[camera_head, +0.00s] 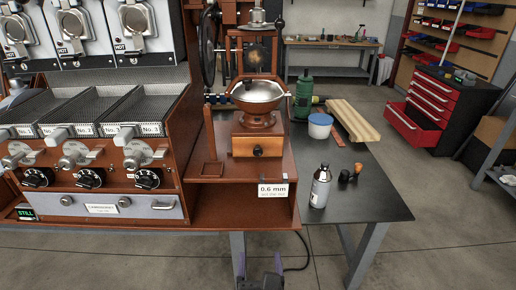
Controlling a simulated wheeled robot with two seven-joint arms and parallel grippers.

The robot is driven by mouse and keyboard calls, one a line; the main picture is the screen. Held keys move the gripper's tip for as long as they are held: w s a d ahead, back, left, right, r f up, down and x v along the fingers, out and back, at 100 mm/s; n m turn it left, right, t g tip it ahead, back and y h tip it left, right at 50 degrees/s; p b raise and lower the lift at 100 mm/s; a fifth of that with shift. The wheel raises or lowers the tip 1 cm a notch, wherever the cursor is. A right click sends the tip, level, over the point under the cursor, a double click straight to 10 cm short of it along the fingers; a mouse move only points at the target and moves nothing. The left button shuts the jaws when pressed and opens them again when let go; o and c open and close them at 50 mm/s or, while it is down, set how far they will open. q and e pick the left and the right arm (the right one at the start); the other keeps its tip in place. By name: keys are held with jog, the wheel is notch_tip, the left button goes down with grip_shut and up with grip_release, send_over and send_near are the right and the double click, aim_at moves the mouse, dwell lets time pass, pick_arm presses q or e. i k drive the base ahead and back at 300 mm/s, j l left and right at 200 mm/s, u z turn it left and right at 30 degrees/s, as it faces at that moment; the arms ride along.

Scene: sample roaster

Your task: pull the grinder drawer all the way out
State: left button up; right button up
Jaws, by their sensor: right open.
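The grinder (257,121) is a small wooden mill with a silver bowl on top. It stands on a brown wooden shelf right of the roaster. Its drawer (243,147) has a lighter orange-brown front with a round black knob (257,152). The drawer front looks close to the grinder body; I cannot tell whether it is slightly out. My right gripper (260,270) shows at the bottom edge, open, with nothing seen between its fingers. It is well below and in front of the drawer, apart from the knob. My left gripper is not in view.
A "0.6 mm" label (273,190) hangs at the shelf's front right. A thin wooden stand (211,145) is left of the grinder. The dark table (374,205) holds a silver bottle (320,187) and a blue-lidded tub (320,126). The space before the drawer looks clear.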

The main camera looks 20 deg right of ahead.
aim_at(243, 146)
jog(key=i+l, duration=0.2)
jog(key=i, duration=0.25)
jog(key=i+l, duration=0.2)
jog(key=i, duration=0.25)
